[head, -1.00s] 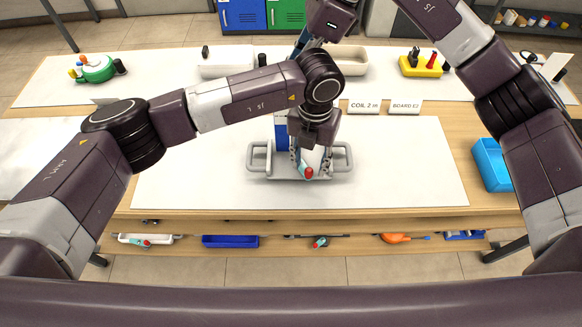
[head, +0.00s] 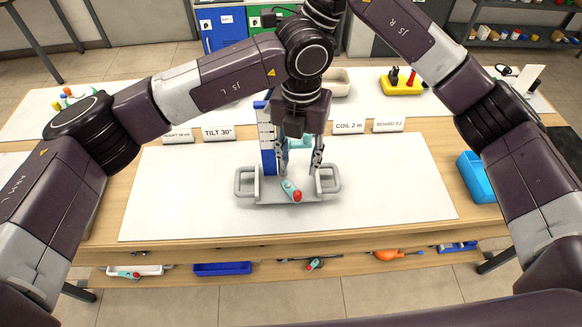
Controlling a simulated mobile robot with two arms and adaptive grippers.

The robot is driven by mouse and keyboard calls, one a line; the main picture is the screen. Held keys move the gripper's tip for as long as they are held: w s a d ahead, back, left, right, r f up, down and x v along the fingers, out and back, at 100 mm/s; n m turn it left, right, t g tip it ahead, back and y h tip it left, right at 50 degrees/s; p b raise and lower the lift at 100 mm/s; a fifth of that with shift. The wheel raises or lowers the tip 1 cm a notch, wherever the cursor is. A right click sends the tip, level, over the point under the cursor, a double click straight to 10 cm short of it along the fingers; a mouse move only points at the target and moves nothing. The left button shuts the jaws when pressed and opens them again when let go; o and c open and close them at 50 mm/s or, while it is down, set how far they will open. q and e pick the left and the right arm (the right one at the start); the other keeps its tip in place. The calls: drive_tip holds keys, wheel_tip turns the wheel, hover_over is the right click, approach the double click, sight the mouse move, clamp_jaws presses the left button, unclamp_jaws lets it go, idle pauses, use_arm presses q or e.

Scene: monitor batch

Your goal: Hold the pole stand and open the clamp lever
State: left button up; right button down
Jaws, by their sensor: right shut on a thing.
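The pole stand has a grey base (head: 262,195) with a loop handle at each side, standing on the white mat. Its blue and white pole (head: 267,150) rises from the base and passes behind my left arm. A teal clamp lever (head: 289,187) with a red knob lies at the front of the base. My left gripper (head: 300,170) points down over the base, open, fingers apart just above and behind the lever. A teal part (head: 300,143) shows between its fingers.
Cards (head: 218,132) stand along the mat's back edge. A blue bin (head: 476,178) is at the table's right. A yellow block with tools (head: 402,82) and a beige tray (head: 338,82) are on the rear table. The white mat (head: 390,190) is clear either side of the stand.

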drive_tip(key=c, duration=1.8)
unclamp_jaws()
